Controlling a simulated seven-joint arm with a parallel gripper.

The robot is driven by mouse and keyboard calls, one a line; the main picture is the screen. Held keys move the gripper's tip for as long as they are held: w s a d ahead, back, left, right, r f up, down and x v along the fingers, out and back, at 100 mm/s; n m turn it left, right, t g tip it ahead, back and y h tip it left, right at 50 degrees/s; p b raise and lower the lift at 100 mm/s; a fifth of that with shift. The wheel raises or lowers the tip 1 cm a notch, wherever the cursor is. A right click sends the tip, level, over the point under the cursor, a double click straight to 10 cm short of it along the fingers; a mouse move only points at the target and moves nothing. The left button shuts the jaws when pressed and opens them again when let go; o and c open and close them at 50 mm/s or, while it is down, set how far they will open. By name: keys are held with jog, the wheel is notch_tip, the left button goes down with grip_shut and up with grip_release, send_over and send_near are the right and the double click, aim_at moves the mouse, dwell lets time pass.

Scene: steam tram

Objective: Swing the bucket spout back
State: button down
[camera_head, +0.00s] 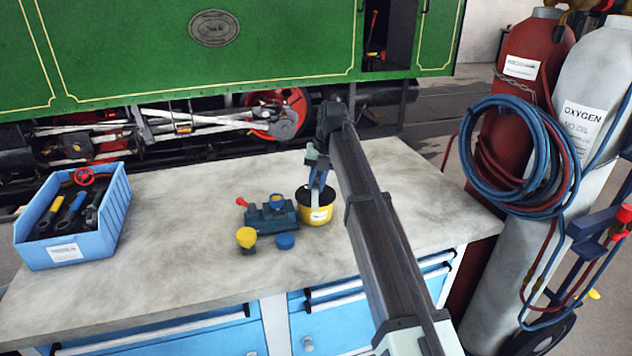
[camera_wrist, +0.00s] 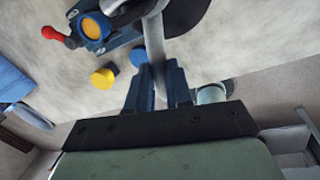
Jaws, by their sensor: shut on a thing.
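The yellow bucket (camera_head: 319,216) stands on the workbench, its inside dark. My gripper (camera_head: 317,182) points down at it from above. In the wrist view my gripper (camera_wrist: 157,72) has its two blue fingers shut on a grey, curved, tube-like spout (camera_wrist: 154,42). The spout runs up from between the fingers towards the dark bucket opening (camera_wrist: 185,14). Its far end is hidden by the fingers and the frame edge. A dark blue fixture (camera_head: 268,219) with a red-knobbed lever stands just left of the bucket, with a round blue-rimmed cup on top.
A yellow cap (camera_head: 246,237) and a blue cap (camera_head: 285,241) stand in front of the fixture. A blue bin of tools (camera_head: 72,218) is at the bench's left. Gas cylinders with coiled hoses (camera_head: 513,150) stand off the right end. The bench top (camera_head: 180,230) between bin and fixture is clear.

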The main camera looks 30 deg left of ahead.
jog(key=c, duration=1)
grip_release()
jog(key=r, duration=0.4)
jog(key=w+d+r, duration=0.1)
jog(key=r, duration=0.4)
jog(key=d+r, duration=0.1)
jog(key=r, duration=0.3)
jog(key=shift+w+d+r, duration=0.15)
jog(key=shift+d+r, duration=0.05)
jog(key=shift+r, duration=0.1)
